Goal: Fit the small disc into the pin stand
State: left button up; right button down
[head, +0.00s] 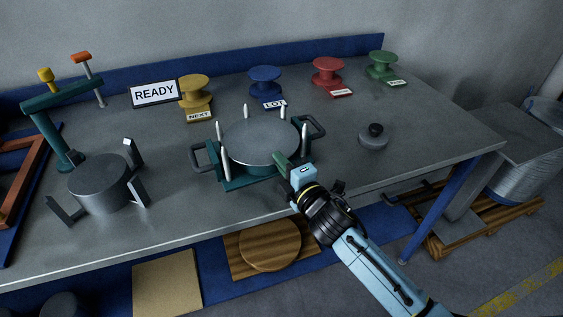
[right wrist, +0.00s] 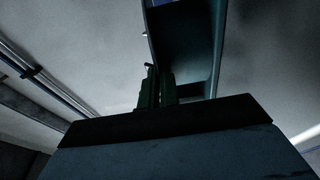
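The pin stand (head: 234,184) is a teal base with several upright white pins, near the middle of the table. A small grey disc (head: 372,142) with a black knob lies flat on the table to the right, apart from the stand. My right gripper (head: 281,160) is at the front right of the stand, close to the pan's right side. Its fingers are small and partly hidden, so I cannot tell whether they touch anything. The right wrist view shows a dark teal piece (right wrist: 187,50) above the gripper. My left gripper is out of view.
Coloured spools, including a red one (head: 327,68), line the back beside a READY sign (head: 154,93). The table between the stand and small disc is clear.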

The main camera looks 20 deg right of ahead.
jog(key=c, duration=1.6)
grip_release()
jog(key=shift+c, duration=0.2)
jog(key=shift+r, duration=0.15)
jog(key=v, duration=1.2)
jog(key=s+d+f+m+g+h, duration=0.1)
jog(key=s+d+f+m+g, duration=0.15)
jog(key=f, duration=0.75)
jog(key=s+d+f+m+g+h, duration=0.1)
jog(key=s+f+m+g, duration=0.2)
jog(key=f, duration=0.8)
jog(key=s+d+f+m+g+h, duration=0.1)
jog(key=s+f+m+g, duration=0.15)
jog(key=f, duration=0.75)
jog(key=s+f+m+g, duration=0.3)
jog(key=s+f, duration=0.3)
jog(key=s, duration=0.3)
jog(key=s+d+f+m+g, duration=0.1)
jog(key=s+f+m+g, duration=0.1)
jog(key=s+f, duration=0.5)
jog(key=s+d+f+m+g+h, duration=0.1)
jog(key=s+f+m+g, duration=0.2)
jog(key=s, duration=1)
notch_tip(320, 180, down, 4)
jog(key=shift+r+m+g, duration=0.25)
jog(key=shift+m+g, duration=0.05)
jog(key=shift+m, duration=0.8)
